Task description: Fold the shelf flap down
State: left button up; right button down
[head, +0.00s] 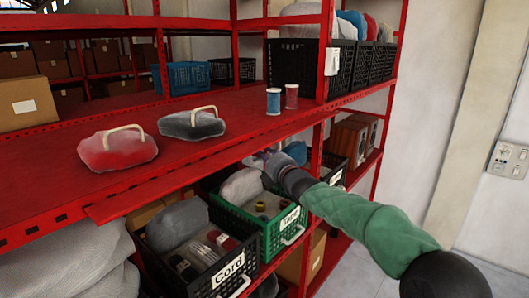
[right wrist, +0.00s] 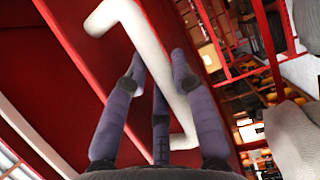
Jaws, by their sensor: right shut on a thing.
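The shelf flap (head: 150,199) looks like the red panel along the front of the middle shelf, sticking out roughly level above the crates. In the right wrist view a red panel (right wrist: 85,55) fills the left and middle, with a pale bent bar handle (right wrist: 133,35) in front of it. My right gripper (head: 260,158) reaches in from the right, under the panel's front edge. In the right wrist view its purple fingers (right wrist: 155,75) are closed around the handle. The grip is hidden from the head view by the shelf edge. My left gripper is not in view.
A red bag (head: 115,152) and a grey bag (head: 192,125) lie on the shelf, with two spools (head: 273,100) farther right. Below stand a black "Cord" crate (head: 205,287) and a green crate (head: 272,235). A red upright (head: 322,60) stands close to my right arm.

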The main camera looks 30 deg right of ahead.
jog(key=shift+d+r, duration=0.1)
jog(key=shift+r, duration=0.25)
jog(key=c, duration=1)
grip_release()
jog(key=shift+s, duration=0.15)
jog(key=s, duration=1.1)
jog(key=shift+s+a+f, duration=0.15)
jog(key=shift+s+a, duration=0.05)
jog(key=shift+s, duration=0.2)
